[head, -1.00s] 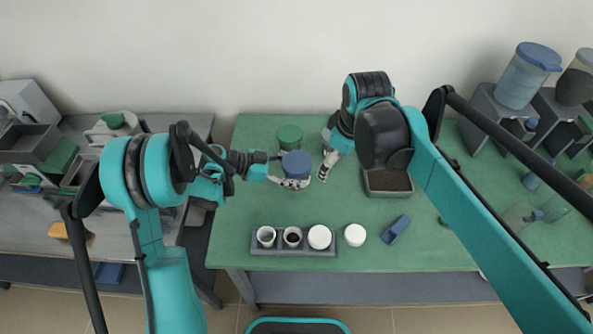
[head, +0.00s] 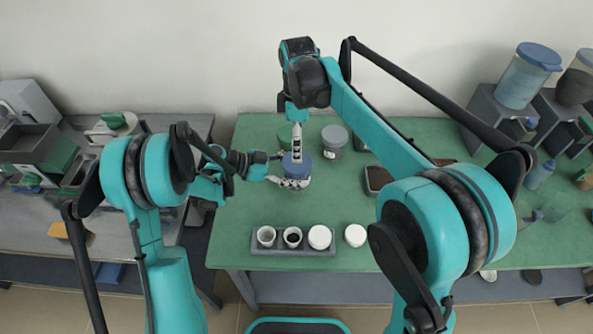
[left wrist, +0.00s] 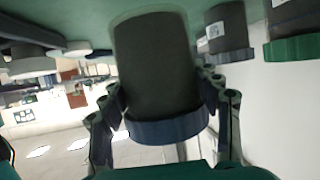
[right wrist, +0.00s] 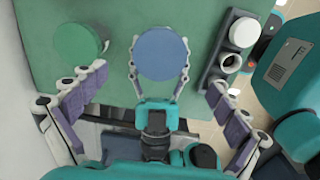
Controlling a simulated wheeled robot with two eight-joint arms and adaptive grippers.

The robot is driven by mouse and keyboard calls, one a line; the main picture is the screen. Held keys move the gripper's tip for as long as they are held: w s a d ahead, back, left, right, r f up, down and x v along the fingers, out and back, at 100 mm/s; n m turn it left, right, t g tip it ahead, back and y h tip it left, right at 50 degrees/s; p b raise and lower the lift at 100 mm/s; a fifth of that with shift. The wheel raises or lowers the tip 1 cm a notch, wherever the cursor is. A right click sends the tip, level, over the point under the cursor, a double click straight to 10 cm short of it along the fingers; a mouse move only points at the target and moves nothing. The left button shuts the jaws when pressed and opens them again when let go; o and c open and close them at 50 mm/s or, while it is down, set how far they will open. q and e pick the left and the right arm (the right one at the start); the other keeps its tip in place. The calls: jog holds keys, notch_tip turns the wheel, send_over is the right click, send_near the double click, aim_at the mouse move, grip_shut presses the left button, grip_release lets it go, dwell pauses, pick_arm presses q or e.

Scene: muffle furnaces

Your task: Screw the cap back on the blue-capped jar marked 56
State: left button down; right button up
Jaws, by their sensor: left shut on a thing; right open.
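The dark jar with the blue cap (head: 298,168) stands on the green table. In the left wrist view the jar body (left wrist: 158,65) is dark and the blue cap (left wrist: 167,128) sits on its mouth; no number can be read. My left gripper (head: 291,183) is shut around the jar from the left. My right gripper (head: 296,143) points down above the cap. In the right wrist view its fingers are spread wide either side of the blue cap (right wrist: 162,53), apart from it. Whether the cap is threaded tight cannot be told.
A green-capped jar (right wrist: 76,44) and a grey-lidded jar (head: 334,137) stand close behind. A grey rack (head: 262,250) with white crucibles and a round white piece (head: 355,235) lie at the front. A dark-filled tray (head: 377,180) is at right. The table between jar and rack is clear.

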aim_at(297, 174)
jog(key=shift+f, duration=4)
jog(key=c, duration=1.3)
jog(key=shift+o, duration=0.2)
jog(key=m, duration=0.4)
jog(key=shift+m, duration=0.3)
jog(key=m, duration=1.8)
jog(key=shift+a+m, duration=0.1)
jog(key=shift+m, duration=0.3)
jog(key=o, duration=1.3)
